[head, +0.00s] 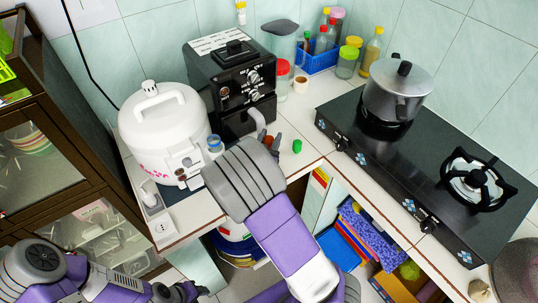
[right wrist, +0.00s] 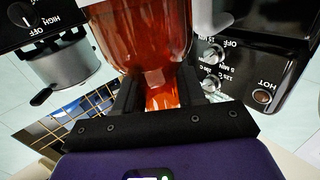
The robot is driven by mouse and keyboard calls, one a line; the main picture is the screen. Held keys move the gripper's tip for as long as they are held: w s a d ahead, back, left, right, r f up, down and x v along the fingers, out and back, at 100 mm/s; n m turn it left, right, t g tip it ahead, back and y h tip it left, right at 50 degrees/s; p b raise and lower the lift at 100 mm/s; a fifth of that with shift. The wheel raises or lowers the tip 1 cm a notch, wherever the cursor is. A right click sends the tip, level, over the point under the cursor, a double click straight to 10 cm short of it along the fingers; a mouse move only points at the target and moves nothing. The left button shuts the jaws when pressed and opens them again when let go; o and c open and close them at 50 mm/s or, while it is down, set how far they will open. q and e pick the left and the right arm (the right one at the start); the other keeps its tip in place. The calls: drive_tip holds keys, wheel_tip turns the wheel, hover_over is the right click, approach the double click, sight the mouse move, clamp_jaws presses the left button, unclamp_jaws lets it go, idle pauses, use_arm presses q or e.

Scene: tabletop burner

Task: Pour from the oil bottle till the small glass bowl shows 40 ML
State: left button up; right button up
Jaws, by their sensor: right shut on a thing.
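My right gripper (right wrist: 160,92) is shut on the oil bottle (right wrist: 155,35), a clear bottle with red-amber liquid. In the right wrist view the bottle's body stands between the two dark fingers, and its top runs out of frame. In the head view my right gripper (head: 271,147) is over the counter in front of the black oven, and my own arm hides most of the bottle. I cannot make out the small glass bowl or any ML reading in either view. My left gripper (head: 182,292) is low at the bottom left, away from the counter; its fingers are unclear.
A white rice cooker (head: 165,125) stands left of my right arm, with a small blue-topped item (head: 214,143) beside it. The black oven (head: 232,82) is behind. A small green object (head: 297,146) lies right of the gripper. A pot (head: 397,88) sits on the black stove (head: 420,140).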

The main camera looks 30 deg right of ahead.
clamp_jaws()
drive_tip(key=shift+r, duration=0.15)
drive_tip(key=shift+r+p, duration=2.45)
